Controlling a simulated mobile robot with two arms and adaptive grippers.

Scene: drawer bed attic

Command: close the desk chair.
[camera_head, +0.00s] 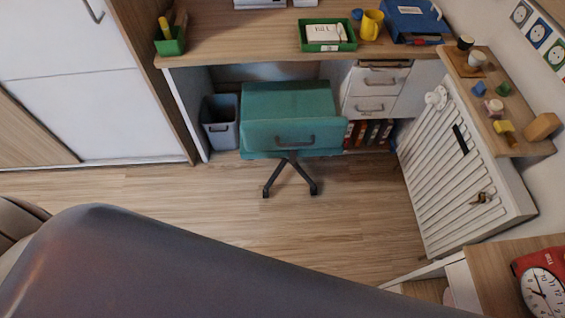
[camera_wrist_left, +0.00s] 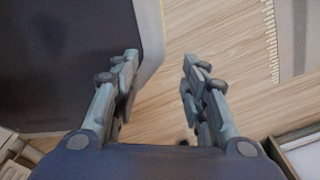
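The desk chair (camera_head: 290,106) is teal, with a handle on the back of its backrest and a dark wheeled base. In the head view it stands at the front of the desk's knee space, partly under the desktop, with its backrest facing me. My left gripper (camera_wrist_left: 158,88) shows in the left wrist view with its two fingers apart and nothing between them, above the wooden floor. The chair does not show clearly in that view. In the head view a large dark arm link of mine crosses the lower left and no gripper is seen. My right gripper is in neither view.
The desk (camera_head: 240,42) carries a green tray (camera_head: 327,36), a yellow mug (camera_head: 371,25) and a blue case (camera_head: 413,20). A grey bin (camera_head: 220,122) stands left of the chair. A white radiator (camera_head: 462,175) is at the right. The floor (camera_head: 230,215) before the chair is clear.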

